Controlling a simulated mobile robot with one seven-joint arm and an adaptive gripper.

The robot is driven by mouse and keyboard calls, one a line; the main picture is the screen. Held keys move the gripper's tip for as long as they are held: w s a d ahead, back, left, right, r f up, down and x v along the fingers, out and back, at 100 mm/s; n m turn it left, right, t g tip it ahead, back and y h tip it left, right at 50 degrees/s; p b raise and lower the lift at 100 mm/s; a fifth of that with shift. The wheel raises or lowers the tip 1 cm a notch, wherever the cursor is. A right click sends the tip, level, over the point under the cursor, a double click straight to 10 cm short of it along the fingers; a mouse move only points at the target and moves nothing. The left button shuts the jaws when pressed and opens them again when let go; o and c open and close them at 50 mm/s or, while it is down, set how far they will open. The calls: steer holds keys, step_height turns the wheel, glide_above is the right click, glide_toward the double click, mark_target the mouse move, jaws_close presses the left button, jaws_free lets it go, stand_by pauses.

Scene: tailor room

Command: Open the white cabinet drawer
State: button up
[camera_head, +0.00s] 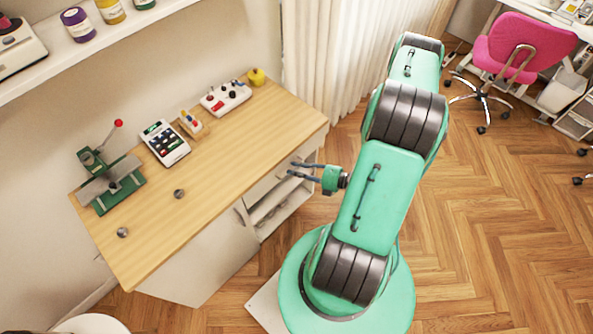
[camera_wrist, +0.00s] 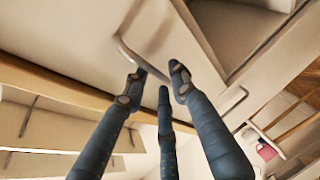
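The white cabinet (camera_head: 190,270) stands under a wooden top in the head view. Its white drawer front (camera_wrist: 75,30) fills the upper left of the wrist view, with a curved metal handle (camera_wrist: 128,50) on it. My gripper (camera_head: 291,169) is beside the cabinet's right side in the head view, its fingers pointing left at the front. In the wrist view my gripper (camera_wrist: 155,80) is open, its dark fingers apart, with fingertips close to the handle's lower end. Whether they touch the handle I cannot tell. The drawer looks closed; the gripper partly hides its handle.
The wooden top (camera_head: 220,150) bears a green press (camera_head: 110,185), a calculator-like device (camera_head: 165,142) and a white box with knobs (camera_head: 226,97). An open shelf section (camera_head: 285,205) lies below the gripper.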

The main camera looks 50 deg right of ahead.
jaws_close()
steer(key=shift+s, duration=0.15)
steer(key=s+p, duration=0.3)
steer(key=s, duration=2.4)
steer(key=shift+o, duration=2)
jaws_free()
steer(key=shift+w, duration=0.1)
steer(key=shift+d, duration=0.1)
steer(key=v, duration=1.2)
